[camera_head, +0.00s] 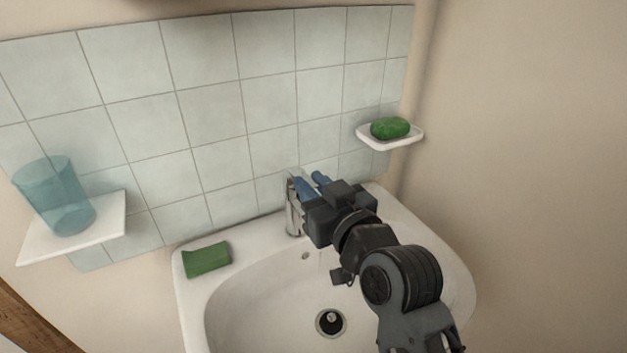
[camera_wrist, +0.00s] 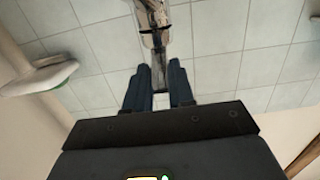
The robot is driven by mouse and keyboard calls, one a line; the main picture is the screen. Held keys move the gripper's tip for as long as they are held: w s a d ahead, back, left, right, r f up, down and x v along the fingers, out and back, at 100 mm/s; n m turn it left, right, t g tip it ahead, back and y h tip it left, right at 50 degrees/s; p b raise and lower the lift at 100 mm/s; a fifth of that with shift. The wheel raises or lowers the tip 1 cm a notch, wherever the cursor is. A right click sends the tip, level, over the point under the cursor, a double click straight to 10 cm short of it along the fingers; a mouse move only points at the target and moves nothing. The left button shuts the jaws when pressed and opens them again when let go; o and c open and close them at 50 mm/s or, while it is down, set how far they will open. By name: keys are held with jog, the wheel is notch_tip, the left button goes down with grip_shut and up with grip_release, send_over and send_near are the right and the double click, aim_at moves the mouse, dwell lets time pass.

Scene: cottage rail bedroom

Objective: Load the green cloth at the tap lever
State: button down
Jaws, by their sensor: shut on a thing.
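The green cloth (camera_head: 206,259) lies as a flat folded block on the back left corner of the white basin. The chrome tap (camera_head: 292,212) stands at the back of the basin, left of my gripper (camera_head: 311,183). In the wrist view, the tap (camera_wrist: 154,20) is just beyond the blue fingertips. The narrow grey tap lever (camera_wrist: 160,76) runs between the two fingers, and my gripper is shut on it. In the head view, my gripper hides most of the lever. The cloth is out of the wrist view, apart from my gripper.
The basin (camera_head: 240,300) has an open drain (camera_head: 330,322). A shelf (camera_head: 100,228) with a blue-green tumbler (camera_head: 62,195) is at the left. The tiled wall (camera_head: 220,120) stands close behind the tap.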

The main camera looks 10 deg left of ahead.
jog(key=c, duration=1)
grip_release()
jog(key=shift+o, duration=0.2)
jog(key=v, duration=0.7)
jog(key=shift+s+d+b, duration=0.25)
jog(key=shift+s+b, duration=0.1)
jog(key=shift+b, duration=0.1)
jog(key=s+d+f+m+t+h, duration=0.1)
jog(key=s+d+f+m+h, duration=0.15)
jog(key=s+d+f, duration=0.45)
jog(key=s+d+f+m+h, duration=0.25)
jog(key=s+d+f, duration=0.25)
jog(key=s+d, duration=0.45)
jog(key=s+d+r+m+h, duration=0.1)
jog(key=s+d+h, duration=0.1)
jog(key=s, duration=0.8)
jog(key=s+d+r+h, duration=0.2)
jog(key=s+d, duration=0.1)
jog(key=s, duration=0.8)
jog(key=shift+s+d+m+h, duration=0.3)
jog(key=shift+d+m, duration=0.1)
